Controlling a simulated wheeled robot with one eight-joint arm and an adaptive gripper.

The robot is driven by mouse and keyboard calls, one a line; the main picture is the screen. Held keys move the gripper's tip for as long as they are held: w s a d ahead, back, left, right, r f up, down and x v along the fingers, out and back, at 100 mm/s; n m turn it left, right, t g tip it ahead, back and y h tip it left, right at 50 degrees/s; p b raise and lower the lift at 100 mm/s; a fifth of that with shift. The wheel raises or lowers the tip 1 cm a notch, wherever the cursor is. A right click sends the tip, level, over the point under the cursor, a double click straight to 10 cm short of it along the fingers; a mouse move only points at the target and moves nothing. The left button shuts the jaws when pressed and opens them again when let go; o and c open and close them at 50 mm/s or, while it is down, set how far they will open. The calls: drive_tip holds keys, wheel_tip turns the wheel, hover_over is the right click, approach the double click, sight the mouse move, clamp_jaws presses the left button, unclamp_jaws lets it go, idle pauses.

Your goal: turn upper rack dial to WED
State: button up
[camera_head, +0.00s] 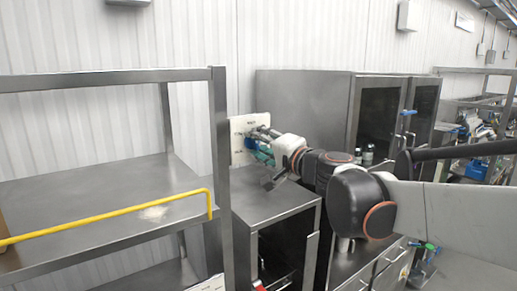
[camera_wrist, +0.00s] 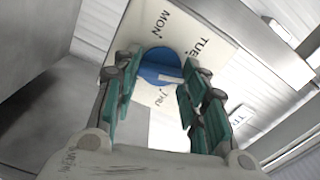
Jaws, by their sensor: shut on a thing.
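The upper rack dial (camera_wrist: 153,58) is a blue round knob with a pale bar across it, on a white plate (camera_wrist: 215,70) fixed to the rack post. In the wrist view MON and TUE show on the plate above and right of the dial, and lettering like THU is below it. I cannot see WED. My gripper (camera_wrist: 155,92) is shut on the dial, its teal fingers on either side. The pale bar points roughly right in the wrist view, but I cannot tell which label it marks. In the head view my gripper (camera_head: 262,146) reaches the plate (camera_head: 237,148) from the right.
The steel rack (camera_head: 218,180) with a yellow rail (camera_head: 110,222) stands at the left. Behind my arm are a steel cabinet (camera_head: 300,100) and a lower steel unit (camera_head: 265,200).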

drive_tip(key=shift+m+b, duration=0.45)
drive_tip(key=shift+m, duration=1.15)
drive_tip(key=o, duration=1.1)
drive_tip(key=shift+c, duration=0.2)
drive_tip(key=v, duration=1.2)
